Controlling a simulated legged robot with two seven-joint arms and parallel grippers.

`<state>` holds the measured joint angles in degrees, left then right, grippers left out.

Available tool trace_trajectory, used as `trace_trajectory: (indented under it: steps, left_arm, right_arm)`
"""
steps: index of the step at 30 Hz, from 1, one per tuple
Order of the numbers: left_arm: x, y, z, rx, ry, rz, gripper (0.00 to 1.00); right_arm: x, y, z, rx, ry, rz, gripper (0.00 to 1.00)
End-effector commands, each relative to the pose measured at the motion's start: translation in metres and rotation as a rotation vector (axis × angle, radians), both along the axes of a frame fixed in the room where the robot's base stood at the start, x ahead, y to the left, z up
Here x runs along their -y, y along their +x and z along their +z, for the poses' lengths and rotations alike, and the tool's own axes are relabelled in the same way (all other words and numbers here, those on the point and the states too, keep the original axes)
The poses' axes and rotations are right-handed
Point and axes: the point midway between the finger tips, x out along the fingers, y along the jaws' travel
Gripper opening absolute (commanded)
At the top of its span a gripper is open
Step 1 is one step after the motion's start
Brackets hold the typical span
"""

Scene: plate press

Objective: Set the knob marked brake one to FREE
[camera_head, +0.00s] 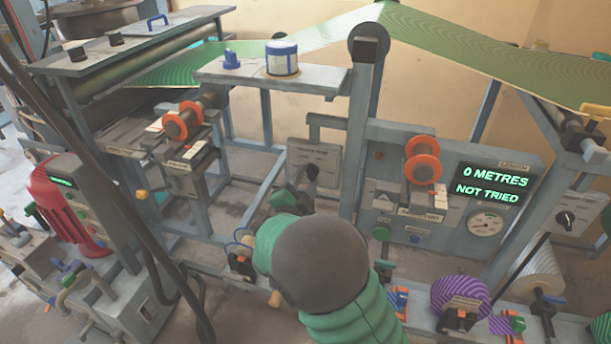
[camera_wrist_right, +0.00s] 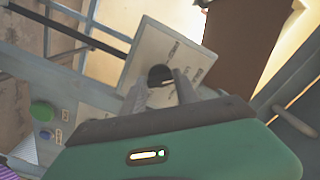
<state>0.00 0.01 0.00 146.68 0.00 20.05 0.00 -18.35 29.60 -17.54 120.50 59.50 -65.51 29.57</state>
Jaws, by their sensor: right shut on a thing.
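A dark round knob (camera_head: 311,172) stands on a pale square plate (camera_head: 325,157) in the middle of the head view. The plate's print is too small to read surely as brake one. My right gripper (camera_head: 306,184), green with grey fingers, reaches this knob and is shut on it. In the right wrist view, the dark knob (camera_wrist_right: 160,75) sits between the two fingertips (camera_wrist_right: 160,90), in front of the pale plate (camera_wrist_right: 165,58). Marks are printed around the knob, but its pointer and setting cannot be made out. My left gripper is in neither view.
A frame post (camera_head: 357,130) rises just right of the plate. A panel (camera_head: 470,160) with an orange-flanged roller (camera_head: 423,160), a screen reading 0 METRES, NOT TRIED (camera_head: 490,186) and a gauge (camera_head: 487,223) stands right. Another black knob (camera_head: 566,219) is far right.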

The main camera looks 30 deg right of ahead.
Motion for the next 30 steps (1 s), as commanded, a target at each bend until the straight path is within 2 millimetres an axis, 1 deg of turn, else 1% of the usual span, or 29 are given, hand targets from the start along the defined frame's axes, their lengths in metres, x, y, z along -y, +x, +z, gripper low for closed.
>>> trace_trajectory:
  steps: [1,15,24,30]
  left_arm:
    - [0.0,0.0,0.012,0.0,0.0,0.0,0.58]
    - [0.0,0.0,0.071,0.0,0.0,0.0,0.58]
    - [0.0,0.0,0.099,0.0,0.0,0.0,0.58]
    - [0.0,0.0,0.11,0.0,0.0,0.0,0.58]
  right_arm:
    - [0.003,-0.001,0.006,-0.027,-0.022,-0.007,0.0]
    - [0.002,-0.002,0.007,-0.358,-0.306,-0.007,0.0]
    - [0.002,-0.001,0.006,-0.542,-0.466,-0.006,0.0]
    - [0.002,0.0,0.005,-0.623,-0.537,-0.006,0.0]
